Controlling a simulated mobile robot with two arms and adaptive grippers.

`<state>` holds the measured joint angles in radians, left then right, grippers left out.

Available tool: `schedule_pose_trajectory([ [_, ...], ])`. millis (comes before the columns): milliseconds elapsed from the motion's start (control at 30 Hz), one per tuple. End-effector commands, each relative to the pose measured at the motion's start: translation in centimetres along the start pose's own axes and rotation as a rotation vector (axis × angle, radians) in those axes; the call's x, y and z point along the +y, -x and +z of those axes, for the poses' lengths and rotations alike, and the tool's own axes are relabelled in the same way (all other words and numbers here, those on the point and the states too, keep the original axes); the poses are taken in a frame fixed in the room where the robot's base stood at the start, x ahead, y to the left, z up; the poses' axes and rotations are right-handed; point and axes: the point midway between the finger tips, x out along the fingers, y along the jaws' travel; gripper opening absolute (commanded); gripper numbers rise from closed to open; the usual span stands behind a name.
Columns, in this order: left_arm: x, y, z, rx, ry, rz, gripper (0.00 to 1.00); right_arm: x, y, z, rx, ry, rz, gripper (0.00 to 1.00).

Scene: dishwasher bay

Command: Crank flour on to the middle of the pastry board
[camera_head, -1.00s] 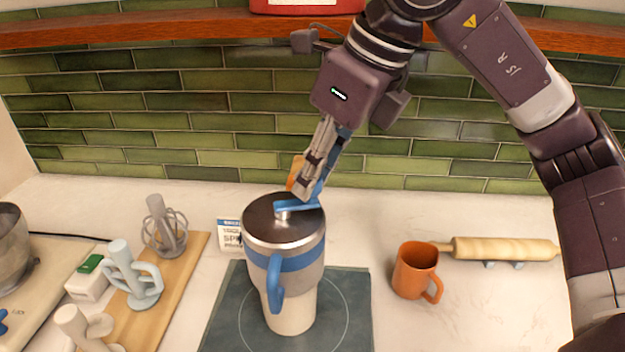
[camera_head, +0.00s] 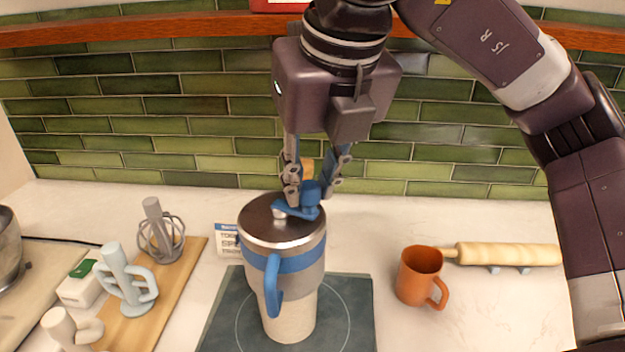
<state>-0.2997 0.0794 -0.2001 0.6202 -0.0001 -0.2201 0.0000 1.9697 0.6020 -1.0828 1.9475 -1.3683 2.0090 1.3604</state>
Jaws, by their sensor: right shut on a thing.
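The flour sifter (camera_head: 283,262) is a grey canister with a blue band, a blue side handle and a dark lid. It stands upright over the pastry board (camera_head: 222,325), a dark mat with a pale circle drawn on it. A blue crank (camera_head: 297,208) sits on top of the lid. My right gripper (camera_head: 312,192) comes down from above and is shut on the crank's knob. The middle of the board is hidden by the sifter, and no flour shows. My left gripper is not in view.
An orange mug (camera_head: 418,276) and a rolling pin (camera_head: 508,254) stand to the right. On the left, a wooden board (camera_head: 190,262) holds mixer attachments, including a whisk (camera_head: 160,232). A small sign (camera_head: 228,240) stands behind the mat. A tiled wall closes the back.

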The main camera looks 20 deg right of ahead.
Motion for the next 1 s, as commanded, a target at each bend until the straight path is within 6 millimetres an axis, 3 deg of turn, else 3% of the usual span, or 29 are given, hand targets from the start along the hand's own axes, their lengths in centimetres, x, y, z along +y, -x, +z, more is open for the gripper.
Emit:
schedule_pose_trajectory([
  [467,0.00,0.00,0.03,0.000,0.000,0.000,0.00,0.04,0.11,0.06,-0.002,-0.012,-0.004,0.00],
  [500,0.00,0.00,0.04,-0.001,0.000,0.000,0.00,0.04,0.12,0.06,-0.002,-0.012,-0.003,0.26],
  [600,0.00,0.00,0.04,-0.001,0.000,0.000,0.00,0.04,0.09,0.04,-0.002,-0.012,-0.004,0.37],
  [1000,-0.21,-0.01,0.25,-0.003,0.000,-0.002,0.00,0.03,0.54,0.04,-0.003,-0.011,-0.005,0.39],
])
